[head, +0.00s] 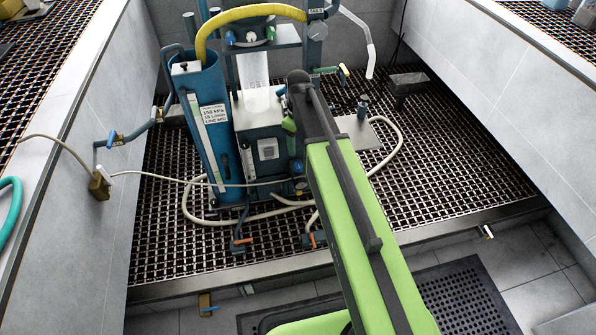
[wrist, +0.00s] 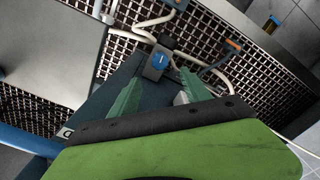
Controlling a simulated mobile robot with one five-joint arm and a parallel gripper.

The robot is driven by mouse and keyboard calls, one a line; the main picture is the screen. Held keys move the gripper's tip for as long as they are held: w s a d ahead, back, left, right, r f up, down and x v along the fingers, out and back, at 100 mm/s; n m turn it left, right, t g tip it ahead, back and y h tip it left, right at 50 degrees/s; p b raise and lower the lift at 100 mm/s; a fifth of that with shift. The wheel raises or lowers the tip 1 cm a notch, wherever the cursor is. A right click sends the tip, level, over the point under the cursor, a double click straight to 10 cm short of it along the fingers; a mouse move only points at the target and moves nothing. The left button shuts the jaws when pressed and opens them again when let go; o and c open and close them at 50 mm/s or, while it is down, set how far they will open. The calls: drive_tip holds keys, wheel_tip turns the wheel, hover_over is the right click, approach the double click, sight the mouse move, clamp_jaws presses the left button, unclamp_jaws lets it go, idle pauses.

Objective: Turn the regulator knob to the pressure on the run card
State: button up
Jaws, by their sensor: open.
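The regulator knob, a round blue cap with a pale line on it (wrist: 159,61), shows in the wrist view on a dark block. My gripper (wrist: 161,82) is open, its two green fingers spread on either side of the line toward the knob. The knob appears just beyond the fingertips; contact is not visible. In the head view, a white card (head: 214,114) on the blue column reads 150 kPa on top, with smaller lines below. A small gauge (head: 300,187) shows low beside my arm; its reading is too small to tell. My arm hides part of the rig there.
The blue rig stands on a dark grating (head: 450,150) between grey walls. A yellow hose (head: 250,12) arches over it. Pale hoses (head: 390,150) loop around its base. Orange-handled valves (head: 312,238) sit at the front. The grating to the right is mostly clear.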

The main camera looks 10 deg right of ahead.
sight(298, 165)
wheel_tip(298, 165, down, 11)
drive_tip(key=b, duration=0.9)
drive_tip(key=shift+r, duration=0.3)
drive_tip(key=shift+c, duration=0.5)
